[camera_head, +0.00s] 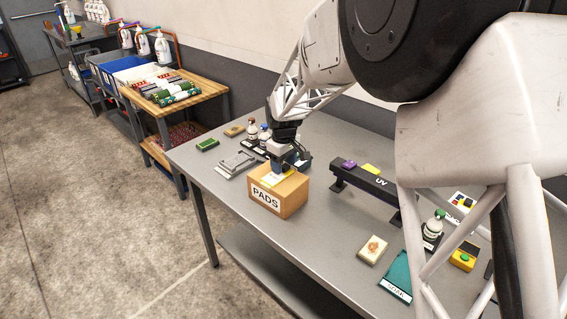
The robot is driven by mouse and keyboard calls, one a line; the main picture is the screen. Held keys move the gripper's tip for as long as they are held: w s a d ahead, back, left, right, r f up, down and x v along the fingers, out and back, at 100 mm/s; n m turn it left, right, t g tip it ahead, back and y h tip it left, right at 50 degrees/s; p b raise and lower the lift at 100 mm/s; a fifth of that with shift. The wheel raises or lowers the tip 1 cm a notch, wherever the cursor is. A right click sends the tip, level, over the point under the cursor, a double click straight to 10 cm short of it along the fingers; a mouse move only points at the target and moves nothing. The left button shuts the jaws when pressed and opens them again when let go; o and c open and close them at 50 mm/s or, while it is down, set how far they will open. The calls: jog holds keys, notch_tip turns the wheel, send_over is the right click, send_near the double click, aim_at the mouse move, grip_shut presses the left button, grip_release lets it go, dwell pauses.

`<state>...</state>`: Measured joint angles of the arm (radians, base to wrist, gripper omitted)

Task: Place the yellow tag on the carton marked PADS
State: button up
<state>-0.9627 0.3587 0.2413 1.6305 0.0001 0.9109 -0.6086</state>
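The carton marked PADS (291,201) is a brown cardboard box on the grey table, with its white label facing the front left. My gripper (284,170) points down just over the carton's top. A pale and yellowish flat patch (268,180) shows on the top beside the fingers. I cannot tell whether it is a tag, or whether the gripper touches it. The fingers are small and partly hidden, so their opening is unclear. A flat yellow piece (370,169) lies on the black bar marked UV (377,184), right of the carton, next to a purple piece (350,163).
A grey metal device (237,164), a green block (207,144) and bottles (252,131) stand left of and behind the carton. Bare table lies right of the carton.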

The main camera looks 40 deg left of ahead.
aim_at(286, 165)
jog(key=shift+r, duration=0.15)
notch_tip(286, 165, up, 12)
dwell(0.9)
dwell(0.6)
dwell(0.3)
jog(key=w+d+r+m, duration=0.2)
jog(key=w+d+r, duration=0.15)
jog(key=d, duration=0.85)
jog(key=w+d+r+m, duration=0.2)
jog(key=d+r+m, duration=0.15)
jog(key=d, duration=0.85)
jog(key=s+d+r+m+t, duration=0.1)
jog(key=s+d+r+m, duration=0.1)
jog(key=d, duration=0.8)
jog(key=s+d+r+m, duration=0.1)
jog(key=d, duration=0.9)
jog(key=s+d+m+t, duration=0.15)
jog(key=s+d, duration=0.25)
jog(key=d, duration=0.4)
jog(key=s+d+m+g, duration=0.1)
jog(key=s+d+m, duration=0.2)
jog(key=s+d, duration=0.35)
jog(key=s+d+f+m+t, duration=0.1)
jog(key=s+d+f+m, duration=0.4)
jog(key=s+d, duration=0.7)
jog(key=shift+s+d+f, duration=0.2)
jog(key=shift+d, duration=0.55)
